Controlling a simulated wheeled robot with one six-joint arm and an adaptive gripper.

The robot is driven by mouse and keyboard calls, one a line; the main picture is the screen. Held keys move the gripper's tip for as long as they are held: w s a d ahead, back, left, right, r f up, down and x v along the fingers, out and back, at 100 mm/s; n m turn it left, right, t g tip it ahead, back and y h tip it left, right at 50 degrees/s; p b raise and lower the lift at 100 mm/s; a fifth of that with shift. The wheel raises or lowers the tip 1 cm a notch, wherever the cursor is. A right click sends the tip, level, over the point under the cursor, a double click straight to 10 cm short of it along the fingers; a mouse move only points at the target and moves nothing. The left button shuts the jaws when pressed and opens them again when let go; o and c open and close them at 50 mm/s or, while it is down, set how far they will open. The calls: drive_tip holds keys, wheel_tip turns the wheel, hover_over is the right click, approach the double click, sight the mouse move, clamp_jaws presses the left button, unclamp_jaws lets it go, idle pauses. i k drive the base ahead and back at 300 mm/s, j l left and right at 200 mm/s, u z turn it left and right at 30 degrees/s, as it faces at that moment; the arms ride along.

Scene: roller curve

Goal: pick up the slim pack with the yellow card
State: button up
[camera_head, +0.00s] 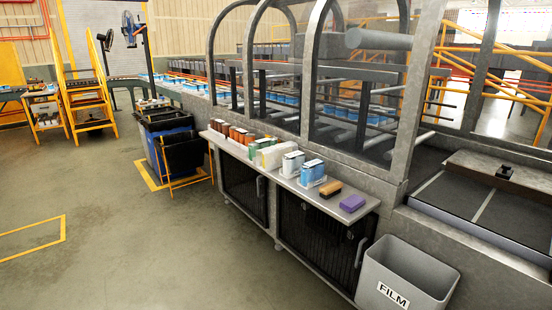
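My gripper is not in view. I cannot make out which pack is the slim one with the yellow card. A row of small packs stands on the narrow grey bench top (222,139) along the machine. From the far end there are dark red-brown packs (237,132), a green pack (252,146), pale cream packs (271,156), white-and-green packs (292,164) and blue-and-white packs (312,172). At the near end lie an orange-brown block (330,188) and a purple block (352,203). The packs stand close together and partly hide each other.
A grey bin marked FILM (393,290) stands at the bench's near end. Black and blue bins (172,140) with an orange frame stand at its far end. The arched machine guard (320,75) rises behind the bench. The concrete floor (130,240) at left is clear.

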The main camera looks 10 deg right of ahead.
sight(268, 159)
drive_tip(key=i+j+z, duration=0.1)
drive_tip(key=i+j, duration=0.3)
drive_tip(key=i, duration=0.2)
drive_tip(key=i+j, duration=0.5)
drive_tip(key=i, duration=0.15)
drive_tip(key=l+z, duration=0.05)
